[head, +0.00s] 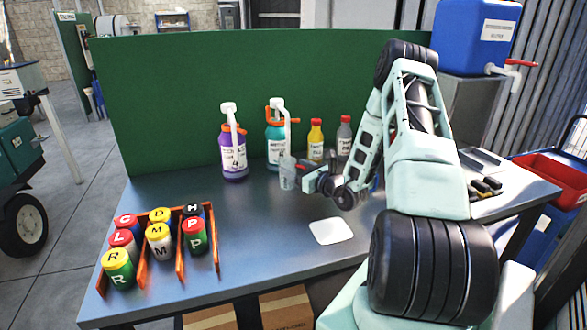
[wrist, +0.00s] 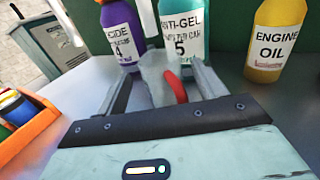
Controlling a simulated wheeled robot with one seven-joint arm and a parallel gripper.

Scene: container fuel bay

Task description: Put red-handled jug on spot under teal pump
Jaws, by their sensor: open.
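The clear jug (head: 287,174) is upright in front of the teal pump bottle (head: 277,140), close below its white spout. In the wrist view the jug (wrist: 157,72) shows its red handle (wrist: 175,88) towards me. My gripper (head: 302,176) is open, its fingers on either side of the jug; in the wrist view the gripper (wrist: 160,85) has a gap beside the jug. The teal bottle (wrist: 182,28) is right behind the jug there. The spot under the jug is hidden, and I cannot tell whether the jug's base touches the table.
A purple pump bottle (head: 233,150) stands left of the teal one. Yellow (head: 316,140) and grey (head: 344,138) bottles stand to the right. An orange rack (head: 180,262) of several lidded cans is front left. A white square (head: 331,231) lies bare on the table (head: 255,235).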

